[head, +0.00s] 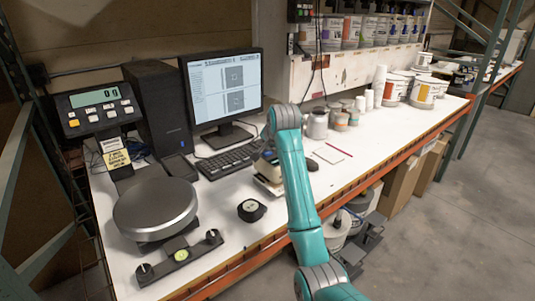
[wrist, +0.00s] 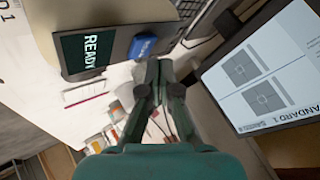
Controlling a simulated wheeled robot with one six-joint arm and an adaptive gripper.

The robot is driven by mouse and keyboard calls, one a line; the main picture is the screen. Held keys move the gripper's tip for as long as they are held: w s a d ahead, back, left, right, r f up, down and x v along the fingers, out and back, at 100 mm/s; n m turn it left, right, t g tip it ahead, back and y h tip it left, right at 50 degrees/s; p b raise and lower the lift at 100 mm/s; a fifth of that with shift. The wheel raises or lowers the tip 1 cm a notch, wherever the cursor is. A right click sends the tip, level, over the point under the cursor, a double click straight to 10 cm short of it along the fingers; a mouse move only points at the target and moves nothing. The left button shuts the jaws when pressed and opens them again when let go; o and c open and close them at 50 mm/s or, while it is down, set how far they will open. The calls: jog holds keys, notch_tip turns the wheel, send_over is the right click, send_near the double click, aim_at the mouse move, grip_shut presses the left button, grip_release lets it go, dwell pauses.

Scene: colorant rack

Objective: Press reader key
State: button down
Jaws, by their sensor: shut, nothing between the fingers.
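The reader (wrist: 112,44) is a beige and grey device with a dark screen that says READY. It fills the upper left of the wrist view. Its blue key (wrist: 143,46) sits beside the screen. My gripper (wrist: 159,66) is shut and empty, with its fingertips just below and right of the key in the picture. I cannot tell whether they touch it. My gripper is not clear there.
A monitor (head: 222,87) and keyboard (head: 227,161) stand left of the reader. A dark mouse (head: 312,165) and a card with a red pencil (head: 339,149) lie to its right. Jars (head: 318,125) stand behind. A round scale (head: 155,209) is at the left.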

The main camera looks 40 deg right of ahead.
aim_at(268, 154)
jog(key=shift+f, duration=0.8)
dwell(0.7)
jog(key=shift+r, duration=0.8)
jog(key=shift+r, duration=0.1)
jog(key=shift+r, duration=2.45)
jog(key=shift+s+f, duration=0.1)
